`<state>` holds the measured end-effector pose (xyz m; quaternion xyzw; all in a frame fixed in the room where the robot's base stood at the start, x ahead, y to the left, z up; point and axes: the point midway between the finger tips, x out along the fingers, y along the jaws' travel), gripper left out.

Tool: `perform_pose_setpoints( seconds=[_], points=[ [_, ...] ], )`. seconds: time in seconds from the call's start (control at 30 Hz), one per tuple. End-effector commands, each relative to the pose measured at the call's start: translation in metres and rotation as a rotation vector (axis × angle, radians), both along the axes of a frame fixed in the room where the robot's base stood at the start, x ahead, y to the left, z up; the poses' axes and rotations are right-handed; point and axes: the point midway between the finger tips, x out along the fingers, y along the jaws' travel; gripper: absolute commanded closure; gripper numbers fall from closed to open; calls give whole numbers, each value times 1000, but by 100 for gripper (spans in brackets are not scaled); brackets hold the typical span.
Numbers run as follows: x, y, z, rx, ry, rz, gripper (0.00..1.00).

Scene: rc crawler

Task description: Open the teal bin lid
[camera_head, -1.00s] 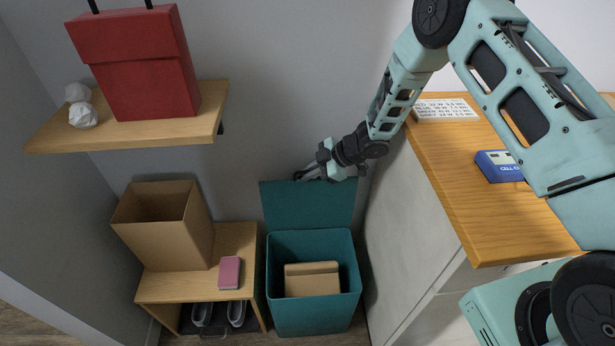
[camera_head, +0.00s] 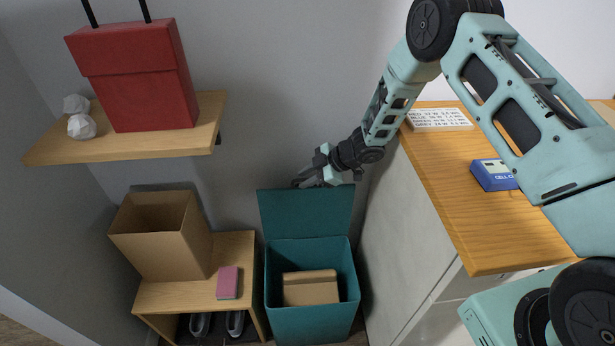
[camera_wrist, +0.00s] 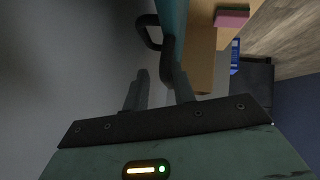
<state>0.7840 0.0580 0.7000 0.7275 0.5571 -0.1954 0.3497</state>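The teal bin (camera_head: 312,322) stands on the floor between the bench and the cabinet. Its teal lid (camera_head: 305,214) is swung up, standing nearly upright at the back near the wall, so the bin's mouth is open. A cardboard box (camera_head: 310,288) shows inside. My gripper (camera_head: 300,182) is at the lid's top edge, partly hidden behind it. In the wrist view my gripper (camera_wrist: 161,70) has its two fingers apart with a gap between them. A dark loop handle (camera_wrist: 148,32) on the lid's teal edge (camera_wrist: 174,16) lies just beyond the fingertips; contact is unclear.
A wooden bench (camera_head: 180,291) with an open cardboard box (camera_head: 165,245) and a pink item (camera_head: 228,282) stands left of the bin. A shelf (camera_head: 130,145) with a red bag (camera_head: 140,85) is above. A wood-topped cabinet (camera_head: 450,190) stands close on the right.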

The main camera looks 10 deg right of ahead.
Motion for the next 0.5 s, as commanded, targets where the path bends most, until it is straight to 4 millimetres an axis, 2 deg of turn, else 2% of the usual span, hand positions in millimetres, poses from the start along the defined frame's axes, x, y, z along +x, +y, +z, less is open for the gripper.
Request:
perform_pose_setpoints(
  seconds=[0.07,0.17,0.5],
  points=[
    [-4,0,-3,-6,9,4,70],
    [-3,0,8,-6,6,4,70],
    [-1,0,74,-2,-3,2,70]
  ],
)
